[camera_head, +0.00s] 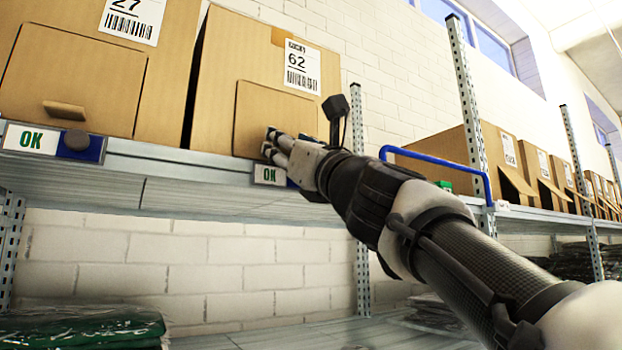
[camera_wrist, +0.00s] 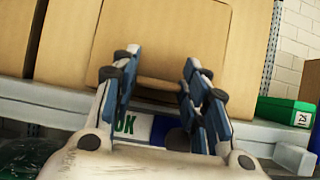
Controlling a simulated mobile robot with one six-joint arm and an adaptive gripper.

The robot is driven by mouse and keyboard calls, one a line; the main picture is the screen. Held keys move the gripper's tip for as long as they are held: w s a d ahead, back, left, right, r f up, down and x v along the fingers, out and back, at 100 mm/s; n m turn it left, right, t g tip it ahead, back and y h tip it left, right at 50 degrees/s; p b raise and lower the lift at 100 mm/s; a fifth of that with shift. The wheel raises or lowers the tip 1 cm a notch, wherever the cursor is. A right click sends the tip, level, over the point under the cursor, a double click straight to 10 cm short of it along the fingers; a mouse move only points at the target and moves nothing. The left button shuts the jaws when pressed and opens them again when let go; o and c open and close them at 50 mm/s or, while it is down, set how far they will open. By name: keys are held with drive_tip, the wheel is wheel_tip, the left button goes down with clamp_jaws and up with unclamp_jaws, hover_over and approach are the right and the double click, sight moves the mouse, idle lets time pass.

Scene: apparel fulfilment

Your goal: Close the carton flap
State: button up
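The carton labelled 62 (camera_head: 225,75) stands on the shelf, left of centre in the head view. Its front flap (camera_head: 262,110) looks upright and about flush with the carton's face. My gripper (camera_head: 270,142) is at the lower part of the flap. In the wrist view my gripper (camera_wrist: 158,65) has its fingers spread apart with nothing between them. The fingertips overlap the flap there; whether they touch it I cannot tell.
Carton 27 (camera_head: 75,85) stands close on the left, its flap upright. Several cartons with flaps hanging out stand on the right, the nearest flap (camera_head: 516,182) projecting. A blue rail (camera_head: 440,162) and a metal post (camera_head: 468,90) lie right of my arm. OK signs line the shelf edge.

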drive_tip(key=shift+o, duration=0.6)
drive_tip(key=shift+w+a, duration=0.1)
drive_tip(key=shift+a, duration=0.05)
drive_tip(key=shift+o, duration=1.1)
drive_tip(key=shift+s+d+r, duration=0.2)
drive_tip(key=shift+r, duration=0.05)
drive_tip(key=v, duration=1.2)
drive_tip(key=shift+a, duration=0.1)
